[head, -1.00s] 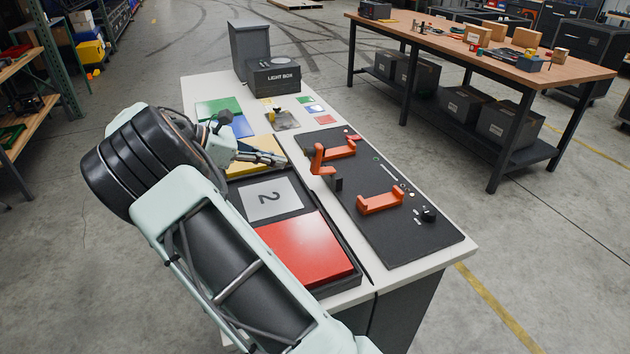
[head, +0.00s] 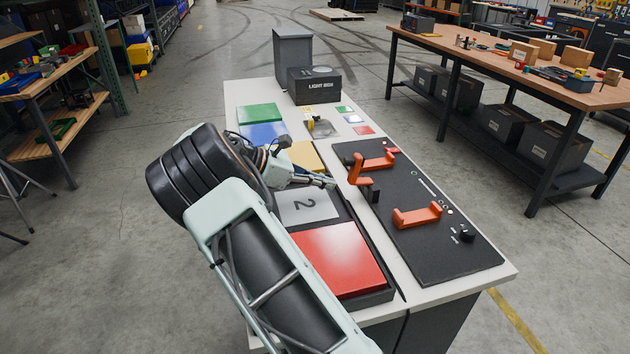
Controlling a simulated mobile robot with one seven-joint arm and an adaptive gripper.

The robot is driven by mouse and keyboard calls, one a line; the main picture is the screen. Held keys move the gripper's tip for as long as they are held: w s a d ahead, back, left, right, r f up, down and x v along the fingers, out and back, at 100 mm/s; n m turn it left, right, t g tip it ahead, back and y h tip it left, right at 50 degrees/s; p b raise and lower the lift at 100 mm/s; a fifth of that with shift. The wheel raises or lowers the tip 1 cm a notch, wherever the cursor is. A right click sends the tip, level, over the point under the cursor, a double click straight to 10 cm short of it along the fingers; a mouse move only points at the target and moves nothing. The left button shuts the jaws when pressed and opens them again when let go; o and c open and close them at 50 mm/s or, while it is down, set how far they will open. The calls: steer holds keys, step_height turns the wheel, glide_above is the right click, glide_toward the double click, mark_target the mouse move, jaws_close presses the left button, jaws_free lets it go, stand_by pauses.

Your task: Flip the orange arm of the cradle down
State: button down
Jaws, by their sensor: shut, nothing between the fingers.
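The orange cradle (head: 378,162) sits toward the far end of the dark panel (head: 440,255). Its orange arm (head: 358,171) stands up at the left end, with a dark block (head: 374,194) beside its base. A second orange bracket (head: 418,215) lies nearer on the same panel. My gripper (head: 331,183) is shut and empty. It is just left of the upright orange arm, pointing right, over the edge between the yellow panel and the plate marked 2. A small gap shows between fingertips and arm; its depth is hard to judge.
A tray left of the panel holds the plate marked 2 (head: 303,206) and a red panel (head: 338,258). Green (head: 258,113) and blue (head: 263,134) panels lie behind my arm. The light box (head: 315,86) stands at the far end. A knob (head: 467,236) sticks up near right.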

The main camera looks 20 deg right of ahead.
mark_target(338, 197)
steer(key=shift+x, duration=2.25)
steer(key=shift+r, duration=0.1)
steer(key=shift+r+y+p, duration=0.3)
steer(key=shift+y+p, duration=0.1)
steer(key=shift+p, duration=0.3)
steer(key=shift+r+p, duration=0.15)
steer(key=shift+p, duration=0.15)
